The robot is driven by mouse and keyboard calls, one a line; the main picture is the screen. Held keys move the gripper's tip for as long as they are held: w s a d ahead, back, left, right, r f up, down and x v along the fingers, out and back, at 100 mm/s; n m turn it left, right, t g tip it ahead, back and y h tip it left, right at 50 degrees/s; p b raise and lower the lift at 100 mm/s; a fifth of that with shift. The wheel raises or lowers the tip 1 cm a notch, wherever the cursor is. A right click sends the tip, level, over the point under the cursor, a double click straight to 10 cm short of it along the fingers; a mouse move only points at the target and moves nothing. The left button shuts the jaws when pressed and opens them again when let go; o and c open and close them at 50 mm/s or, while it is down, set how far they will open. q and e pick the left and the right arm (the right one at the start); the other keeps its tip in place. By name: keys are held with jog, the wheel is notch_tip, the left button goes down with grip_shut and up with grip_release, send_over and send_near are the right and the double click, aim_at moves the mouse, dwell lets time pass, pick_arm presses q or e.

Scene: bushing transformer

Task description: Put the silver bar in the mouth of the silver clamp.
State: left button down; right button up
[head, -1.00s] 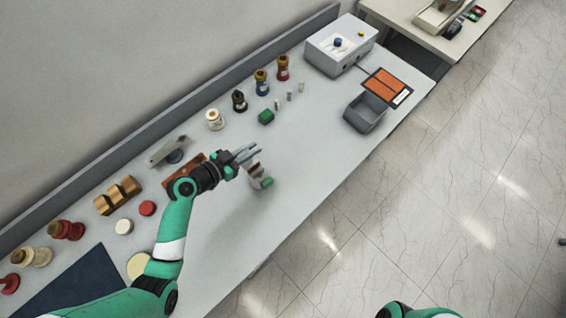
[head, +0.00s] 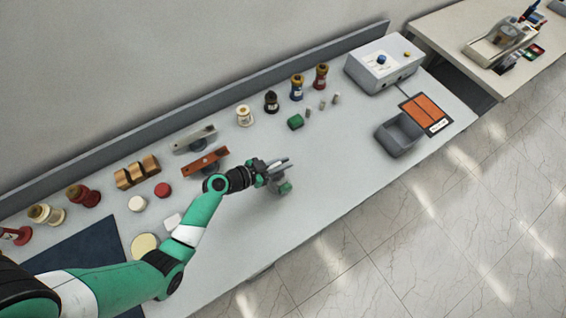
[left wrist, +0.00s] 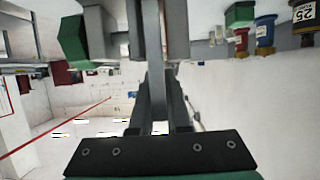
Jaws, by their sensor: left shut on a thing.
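My left gripper (head: 284,166) is over the middle of the bench, fingers pointing right. It is shut on a grey piece with a green end (head: 285,187). In the left wrist view, a green block (left wrist: 72,42) shows on a grey part, beside the long grey fingers (left wrist: 157,105). I cannot tell whether the held piece is the silver clamp. A silver bar (head: 195,138) lies on a dark round support near the back wall, left of the gripper. My right gripper is not in view.
A copper-red bar (head: 205,162) lies just in front of the silver bar. A green block (head: 295,122), several spools and small cylinders stand behind the gripper. A grey box (head: 398,134) and orange panel (head: 427,112) are at right. The front bench is clear.

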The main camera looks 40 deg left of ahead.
pick_arm(q)
jog(key=shift+f, duration=0.1)
jog(key=c, duration=0.9)
grip_release()
